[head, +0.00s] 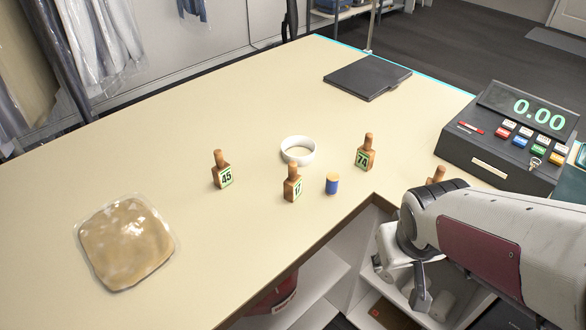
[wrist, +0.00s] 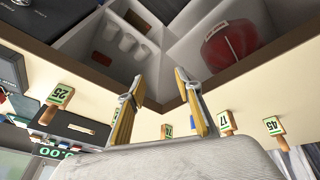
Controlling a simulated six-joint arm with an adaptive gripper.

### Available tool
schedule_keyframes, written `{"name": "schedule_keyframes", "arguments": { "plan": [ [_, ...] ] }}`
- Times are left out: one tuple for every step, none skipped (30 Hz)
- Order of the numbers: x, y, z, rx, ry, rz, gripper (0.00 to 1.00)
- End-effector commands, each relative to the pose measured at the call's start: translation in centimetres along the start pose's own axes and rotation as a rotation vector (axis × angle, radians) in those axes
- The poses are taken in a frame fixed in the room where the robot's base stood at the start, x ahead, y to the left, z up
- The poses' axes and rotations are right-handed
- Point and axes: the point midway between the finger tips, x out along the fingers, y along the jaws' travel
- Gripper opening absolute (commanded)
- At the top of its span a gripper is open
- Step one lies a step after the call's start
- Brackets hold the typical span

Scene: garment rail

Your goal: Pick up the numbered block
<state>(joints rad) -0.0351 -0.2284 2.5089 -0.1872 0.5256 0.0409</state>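Several brown wooden numbered blocks with necks and green number labels stand on the counter. In the head view these are block 45 (head: 221,170), block 17 (head: 292,183) and block 74 (head: 366,152). Another block (head: 437,175) is mostly hidden behind my arm; its label shows upside down in the wrist view (wrist: 60,96). Blocks 17 (wrist: 226,122) and 45 (wrist: 273,127) also show there. My gripper (head: 400,281) is low past the counter's front edge, apart from every block. In the wrist view its fingers (wrist: 160,78) are spread and empty.
On the counter (head: 180,120) are a white ring (head: 298,151), a blue-and-yellow spool (head: 332,184), a clear-wrapped tan packet (head: 126,243), a dark flat folder (head: 367,77) and a cash register (head: 505,135). White shelves (head: 318,278) lie below the counter edge.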

Motion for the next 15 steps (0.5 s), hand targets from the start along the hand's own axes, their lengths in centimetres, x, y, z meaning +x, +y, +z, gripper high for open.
{"name": "schedule_keyframes", "arguments": {
  "plan": [
    [0.9, -0.1, -0.6, -0.015, 0.01, 0.001, 0.34],
    [1.4, -0.1, -1.1, -0.023, 0.02, 0.002, 0.34],
    [2.0, -0.2, -1.7, -0.035, 0.036, 0.003, 0.34],
    [2.5, -0.2, -2.1, -0.043, 0.047, 0.002, 0.34],
    [3.0, -0.3, -2.6, -0.051, 0.061, 0.001, 0.34],
    [3.6, -0.5, -3.2, -0.063, 0.078, -0.001, 0.34],
    [4.0, -0.6, -3.7, -0.071, 0.093, -0.003, 0.34],
    [4.5, -0.8, -4.2, -0.08, 0.107, -0.005, 0.34],
    [5.0, -1.0, -4.8, -0.091, 0.126, -0.01, 0.34],
    [5.3, -1.2, -5.3, -0.1, 0.142, -0.014, 0.34],
    [5.7, -1.4, -5.8, -0.107, 0.157, -0.019, 0.34],
    [6.2, -1.7, -6.4, -0.117, 0.178, -0.025, 0.34],
    [6.5, -1.9, -6.8, -0.125, 0.193, -0.031, 0.34],
    [6.8, -2.2, -7.3, -0.132, 0.21, -0.037, 0.34],
    [7.2, -2.5, -7.9, -0.142, 0.231, -0.046, 0.34]
  ]
}}
